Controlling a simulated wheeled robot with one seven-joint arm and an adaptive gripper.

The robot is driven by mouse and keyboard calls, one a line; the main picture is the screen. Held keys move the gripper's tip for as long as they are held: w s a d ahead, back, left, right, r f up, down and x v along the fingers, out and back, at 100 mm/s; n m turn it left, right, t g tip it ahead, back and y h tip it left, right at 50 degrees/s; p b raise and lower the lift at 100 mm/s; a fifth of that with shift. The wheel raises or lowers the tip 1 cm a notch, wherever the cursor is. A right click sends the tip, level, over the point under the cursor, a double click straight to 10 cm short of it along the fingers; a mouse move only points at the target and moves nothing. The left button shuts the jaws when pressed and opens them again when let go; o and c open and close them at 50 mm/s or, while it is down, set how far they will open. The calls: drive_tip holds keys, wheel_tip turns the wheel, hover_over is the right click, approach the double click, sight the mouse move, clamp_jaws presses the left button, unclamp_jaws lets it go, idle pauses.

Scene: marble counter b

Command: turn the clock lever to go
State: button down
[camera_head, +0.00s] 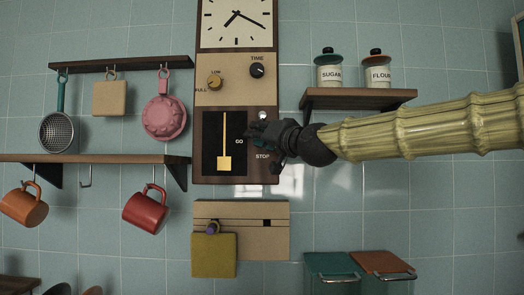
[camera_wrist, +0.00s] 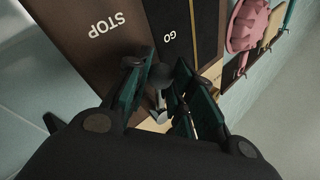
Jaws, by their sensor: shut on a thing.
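The clock (camera_head: 236,25) hangs on the tiled wall in the head view, with a dark lower panel marked GO and STOP. The lever (camera_wrist: 161,76) is a grey metal piece that shows between my fingers in the wrist view. A small pale round part shows just above my gripper (camera_head: 259,133) in the head view. My gripper (camera_wrist: 165,72) is shut on the lever at the panel, close to the GO label (camera_head: 239,141). My fingers hide most of the lever, so its exact angle cannot be told.
A yellow pendulum (camera_head: 224,162) hangs left of my gripper. LOW/FULL and TIME knobs (camera_head: 257,70) sit above. A shelf (camera_head: 355,100) with sugar and flour jars is just above my arm. Mugs and utensils hang at the left. A board (camera_head: 265,238) is below.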

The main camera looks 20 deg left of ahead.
drive_tip(key=m+t+b, duration=0.1)
drive_tip(key=m+b, duration=0.1)
drive_tip(key=b, duration=0.1)
drive_tip(key=a+m+t+b, duration=0.1)
drive_tip(key=m+b, duration=0.2)
drive_tip(key=a+m+t+b, duration=0.1)
drive_tip(key=m+t+b, duration=0.1)
drive_tip(key=b, duration=0.1)
drive_tip(key=shift+s+a+r, duration=0.25)
drive_tip(key=shift+s+r, duration=0.1)
drive_tip(key=shift+m+t, duration=0.3)
drive_tip(key=shift+r, duration=0.2)
drive_tip(key=c, duration=1.2)
unclamp_jaws()
drive_tip(key=v, duration=1.2)
